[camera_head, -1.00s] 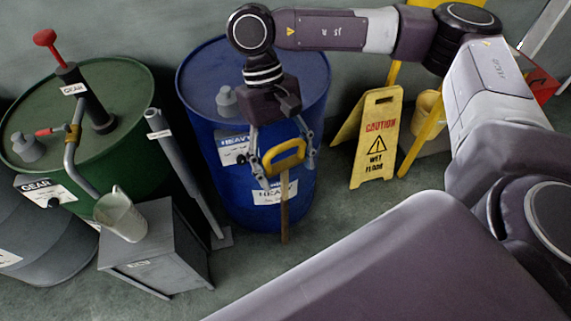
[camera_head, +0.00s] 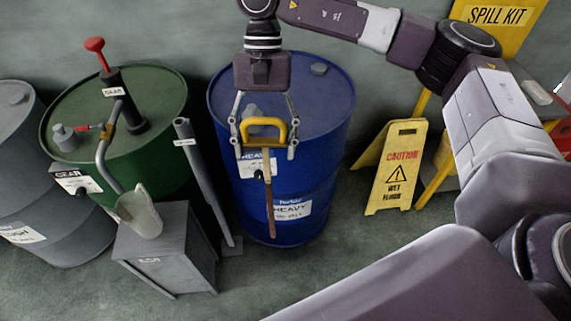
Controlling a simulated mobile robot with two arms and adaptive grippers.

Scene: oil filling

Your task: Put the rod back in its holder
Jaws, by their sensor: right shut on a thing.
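The rod (camera_head: 269,195) is a thin brown stick with a yellow D-shaped handle (camera_head: 264,122). My right gripper (camera_head: 264,148) is shut on the handle, and the rod hangs below it, nearly upright, in front of the blue drum. The holder looks to be the grey tube (camera_head: 203,180) with a small white label, standing tilted on a flat foot between the green and blue drums. Its top end is left of the handle, apart from the rod. Whether the tube's mouth is open is hard to see. My left gripper is not in view.
The blue drum (camera_head: 325,140) stands close behind the rod. A yellow caution sign (camera_head: 396,165) stands right. Front floor is clear.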

